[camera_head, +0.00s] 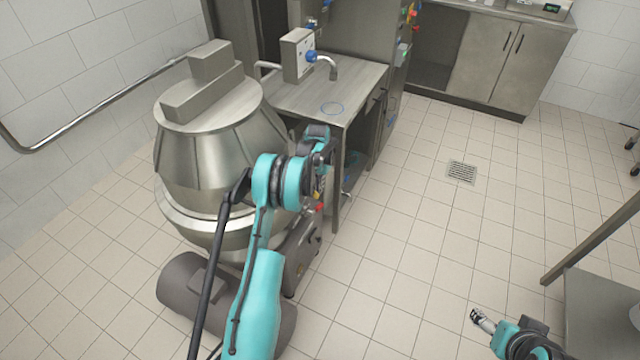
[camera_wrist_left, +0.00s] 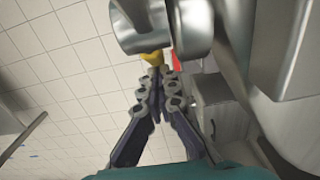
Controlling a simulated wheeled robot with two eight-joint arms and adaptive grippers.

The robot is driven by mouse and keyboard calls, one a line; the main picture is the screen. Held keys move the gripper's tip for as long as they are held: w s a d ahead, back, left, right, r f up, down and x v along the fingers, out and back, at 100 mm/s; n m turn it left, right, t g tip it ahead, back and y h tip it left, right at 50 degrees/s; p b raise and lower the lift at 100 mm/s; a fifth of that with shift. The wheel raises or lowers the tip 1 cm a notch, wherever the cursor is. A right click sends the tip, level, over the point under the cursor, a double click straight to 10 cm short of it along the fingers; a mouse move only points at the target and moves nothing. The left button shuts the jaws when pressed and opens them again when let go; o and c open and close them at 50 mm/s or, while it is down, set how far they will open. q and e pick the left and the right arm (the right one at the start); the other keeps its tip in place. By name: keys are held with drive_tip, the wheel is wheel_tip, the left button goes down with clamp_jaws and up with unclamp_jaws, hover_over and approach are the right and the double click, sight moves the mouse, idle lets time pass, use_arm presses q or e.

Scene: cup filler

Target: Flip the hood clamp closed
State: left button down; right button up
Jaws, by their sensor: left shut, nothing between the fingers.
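A large round steel machine with a hood (camera_head: 205,155) stands at the left in the head view. My left gripper is at its right side, mostly hidden behind its own wrist there. In the left wrist view my left gripper (camera_wrist_left: 156,74) is shut and empty. Its tips are right below a small yellow part (camera_wrist_left: 152,58) and a shiny rounded metal piece (camera_wrist_left: 138,28), which may be the hood clamp; I cannot tell whether they touch. A red part (camera_wrist_left: 175,60) is just beside. My right gripper (camera_head: 478,315) is low at the bottom right, far from the machine.
A steel table (camera_head: 350,85) with a tap stands right behind the machine, close to my left arm. A dark cylinder-shaped housing (camera_head: 185,285) lies at the machine's base. Open tiled floor (camera_head: 430,220) lies in the middle. Another steel table (camera_head: 595,300) is at the lower right.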

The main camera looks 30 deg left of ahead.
use_arm(q)
drive_tip(key=shift+s+f+b, duration=0.4)
drive_tip(key=shift+s+f, duration=0.35)
drive_tip(key=shift+f, duration=0.15)
drive_tip(key=shift+s+d+f+g, duration=0.1)
drive_tip(key=shift+s+g, duration=0.05)
drive_tip(key=shift+g, duration=0.25)
use_arm(e)
drive_tip(key=shift+f, duration=0.5)
use_arm(q)
drive_tip(key=shift+s, duration=0.15)
idle(0.3)
